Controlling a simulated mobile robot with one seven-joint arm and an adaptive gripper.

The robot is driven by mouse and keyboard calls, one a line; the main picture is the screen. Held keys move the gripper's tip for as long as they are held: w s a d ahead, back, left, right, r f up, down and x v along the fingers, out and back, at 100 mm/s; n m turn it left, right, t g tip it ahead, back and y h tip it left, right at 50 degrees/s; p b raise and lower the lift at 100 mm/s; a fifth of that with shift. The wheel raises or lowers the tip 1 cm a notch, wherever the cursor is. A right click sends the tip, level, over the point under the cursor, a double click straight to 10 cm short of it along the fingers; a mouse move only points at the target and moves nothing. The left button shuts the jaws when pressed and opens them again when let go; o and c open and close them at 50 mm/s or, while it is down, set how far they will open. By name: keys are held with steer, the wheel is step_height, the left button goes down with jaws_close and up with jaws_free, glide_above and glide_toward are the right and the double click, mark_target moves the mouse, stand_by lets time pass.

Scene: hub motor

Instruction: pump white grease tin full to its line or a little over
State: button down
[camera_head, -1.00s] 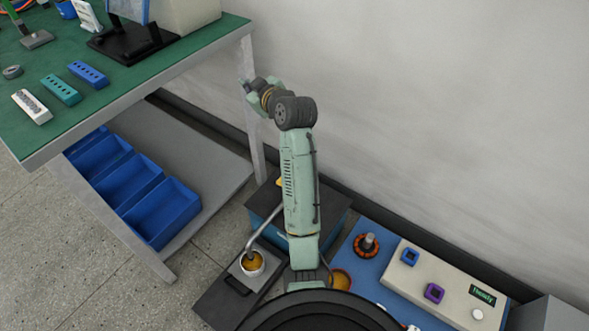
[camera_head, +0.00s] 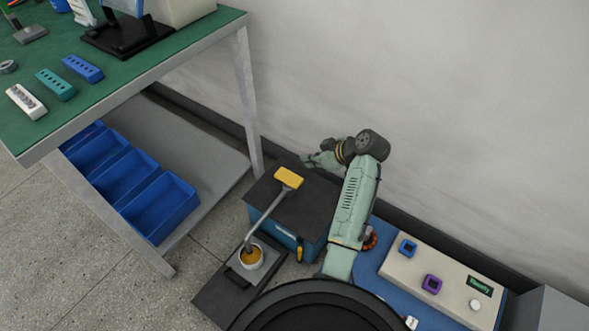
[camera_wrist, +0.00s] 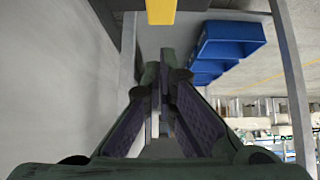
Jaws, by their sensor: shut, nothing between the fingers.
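The white grease tin (camera_head: 263,266) stands upright on a dark plate with a handle, on the floor, under the end of a bent grey spout (camera_head: 264,216). Amber grease (camera_head: 251,256) shows inside; its level against a line cannot be made out. The spout comes from a blue pump box (camera_head: 284,237) with a dark top. A yellow pad (camera_head: 288,178) sits over the box; a yellow bar, apparently this pad, shows at the top of the wrist view (camera_wrist: 161,11). My gripper (camera_head: 308,161) is shut and empty, near the wall, behind and right of the pad and apart from it. Its fingers (camera_wrist: 160,72) meet in the wrist view.
A green-topped bench (camera_head: 150,72) stands at left, with blue bins (camera_head: 160,208) on its lower shelf. The bench leg (camera_head: 246,100) is near the pump box. At right a blue base carries a panel (camera_head: 450,281) with a "Ready" display. The wall is close behind my arm.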

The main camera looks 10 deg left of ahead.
glide_above(292, 178)
steer(key=f, duration=0.7)
steer(key=shift+a+f, duration=0.2)
step_height(292, 178, down, 2)
steer(key=shift+d+f+p, duration=0.15)
steer(key=shift+f+p, duration=0.1)
steer(key=shift+p, duration=0.1)
steer(key=shift+f, duration=0.55)
